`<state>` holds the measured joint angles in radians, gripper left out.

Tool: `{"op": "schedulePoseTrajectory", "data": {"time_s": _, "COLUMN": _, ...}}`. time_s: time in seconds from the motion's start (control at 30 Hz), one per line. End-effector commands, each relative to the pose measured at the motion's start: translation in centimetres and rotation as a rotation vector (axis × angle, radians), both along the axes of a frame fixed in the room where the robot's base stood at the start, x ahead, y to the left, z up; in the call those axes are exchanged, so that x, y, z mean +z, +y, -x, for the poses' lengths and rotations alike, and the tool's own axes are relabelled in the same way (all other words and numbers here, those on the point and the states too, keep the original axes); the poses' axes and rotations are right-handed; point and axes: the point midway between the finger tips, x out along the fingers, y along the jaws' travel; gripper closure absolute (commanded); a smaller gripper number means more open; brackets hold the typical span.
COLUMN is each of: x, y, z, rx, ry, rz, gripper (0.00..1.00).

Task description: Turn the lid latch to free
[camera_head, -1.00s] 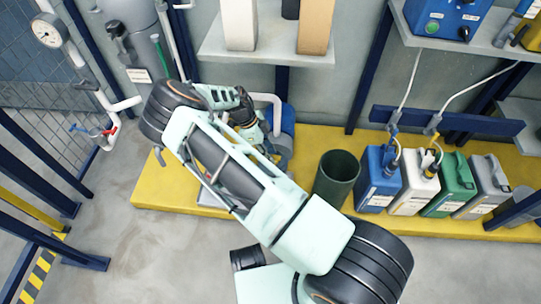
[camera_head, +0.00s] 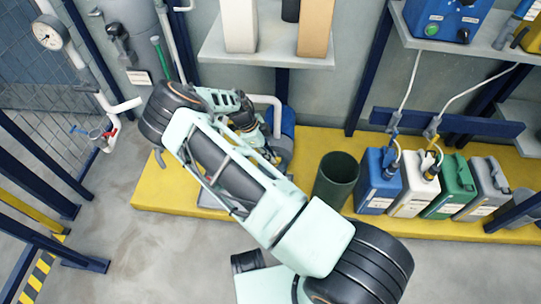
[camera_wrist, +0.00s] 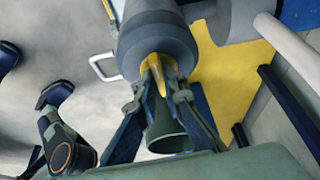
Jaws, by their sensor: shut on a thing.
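The lid latch (camera_wrist: 154,64) is a small yellow lever on the end of a dark grey round housing (camera_wrist: 155,32) in the wrist view. My gripper (camera_wrist: 163,88) is shut on the latch, one finger on each side of it. The fingers hide part of the latch, and I cannot tell its exact angle. In the head view my arm covers most of the housing and latch; only a little yellow shows at my gripper's end.
A dark green open bin (camera_head: 336,178) stands right of my arm on the yellow platform (camera_head: 165,198). Blue (camera_head: 379,180), white (camera_head: 414,188), green and grey canisters stand farther right. A grey shelf (camera_head: 270,54) is above.

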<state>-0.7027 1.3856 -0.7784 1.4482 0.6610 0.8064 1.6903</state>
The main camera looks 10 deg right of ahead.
Motion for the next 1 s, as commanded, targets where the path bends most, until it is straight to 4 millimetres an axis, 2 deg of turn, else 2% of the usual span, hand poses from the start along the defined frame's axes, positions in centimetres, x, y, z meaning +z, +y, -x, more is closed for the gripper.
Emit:
{"op": "schedulePoseTrajectory", "data": {"time_s": 0.27, "x": 0.21, "y": 0.08, "z": 0.23, "rx": 0.173, "ry": 0.001, "rz": -0.001, "gripper": 1.00}}
{"op": "schedulePoseTrajectory", "data": {"time_s": 1.0, "x": 0.14, "y": -0.15, "z": 0.82, "rx": 0.870, "ry": 0.000, "rz": -0.003, "gripper": 1.00}}
